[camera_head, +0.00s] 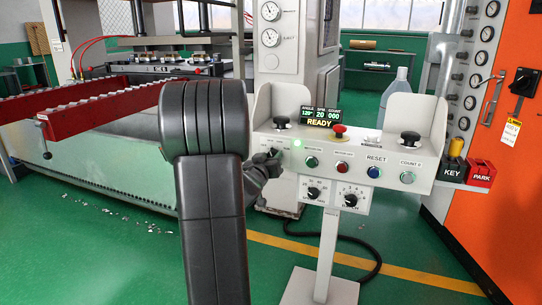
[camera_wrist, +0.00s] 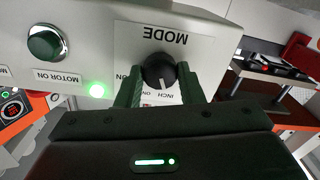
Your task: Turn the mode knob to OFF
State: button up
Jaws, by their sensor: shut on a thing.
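The mode knob (camera_wrist: 157,72) is a round black knob under an upside-down MODE label in the wrist view. A pale pointer line on it points down in that view, toward the INCH label; the OFF mark cannot be made out. My gripper (camera_wrist: 160,80) has a dark finger on each side of the knob and is shut on it. In the head view my gripper (camera_head: 270,160) is at the left end of the grey control panel (camera_head: 420,180), and my arm and gripper mostly hide the knob there.
A lit green lamp (camera_wrist: 97,90) and the green MOTOR ON button (camera_wrist: 46,46) are beside the knob. The panel also has a red mushroom button (camera_head: 339,130), a blue RESET button (camera_head: 374,172) and a READY display (camera_head: 320,118). A red rail (camera_head: 100,105) is at left.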

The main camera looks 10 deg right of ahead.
jog(key=n+p, duration=0.1)
jog(key=p, duration=0.1)
jog(key=n+p, duration=0.2)
jog(key=p, duration=0.1)
jog(key=shift+r, duration=0.3)
jog(key=n+p, duration=0.2)
jog(key=p, duration=0.1)
jog(key=n+p, duration=0.1)
jog(key=shift+f+n, duration=0.25)
jog(key=shift+n, duration=0.15)
jog(key=shift+p, duration=0.3)
jog(key=o, duration=1)
jog(key=p+v, duration=0.1)
jog(key=v, duration=1.3)
jog(key=shift+w, duration=0.1)
